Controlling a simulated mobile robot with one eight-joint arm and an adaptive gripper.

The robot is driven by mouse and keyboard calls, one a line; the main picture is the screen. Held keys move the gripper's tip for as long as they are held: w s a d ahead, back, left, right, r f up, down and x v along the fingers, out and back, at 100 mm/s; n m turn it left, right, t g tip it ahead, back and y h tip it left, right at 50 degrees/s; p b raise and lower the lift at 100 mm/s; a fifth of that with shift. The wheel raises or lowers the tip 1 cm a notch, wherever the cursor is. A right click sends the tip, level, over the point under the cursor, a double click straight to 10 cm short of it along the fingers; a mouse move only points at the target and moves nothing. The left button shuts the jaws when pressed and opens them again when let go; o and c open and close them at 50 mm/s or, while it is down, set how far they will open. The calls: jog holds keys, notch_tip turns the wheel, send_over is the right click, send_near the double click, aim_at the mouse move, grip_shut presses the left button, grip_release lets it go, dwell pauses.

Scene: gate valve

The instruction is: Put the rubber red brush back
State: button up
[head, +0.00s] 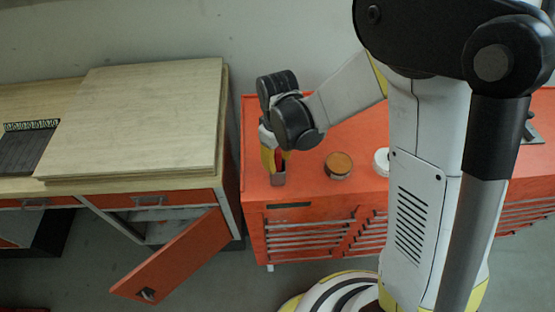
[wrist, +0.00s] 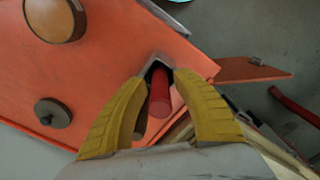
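The red brush (wrist: 160,92) shows in the wrist view as a red rod between the two yellow fingers of my gripper (wrist: 160,78). A narrow gap shows on each side of the rod, so the fingers look open around it. The rod's far end is at a grey-edged, dark-inside holder (wrist: 155,59). How deep it sits there is hidden. In the head view my gripper (head: 275,168) points down over the small grey holder (head: 279,179) near the left front corner of the orange cabinet top. A little red shows between the fingers.
On the orange cabinet (head: 312,193) stand a brown-topped round tin (head: 339,164) and a white round item (head: 382,161), right of my gripper. A wooden bench (head: 140,120) stands left, with an open orange door (head: 175,260) below. Floor is clear between.

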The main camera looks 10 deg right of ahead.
jog(key=shift+r, duration=0.1)
notch_tip(320, 180, up, 12)
jog(key=shift+p, duration=1.1)
jog(key=shift+d+r, duration=0.25)
jog(key=shift+r, duration=0.15)
jog(key=s+d+r+m+t, duration=0.7)
jog(key=s+d, duration=0.4)
jog(key=d, duration=0.2)
jog(key=shift+r+m, duration=0.8)
jog(key=shift+r, duration=0.15)
jog(key=shift+w, duration=0.1)
notch_tip(320, 180, down, 19)
jog(key=b, duration=1.9)
jog(key=shift+f, duration=0.1)
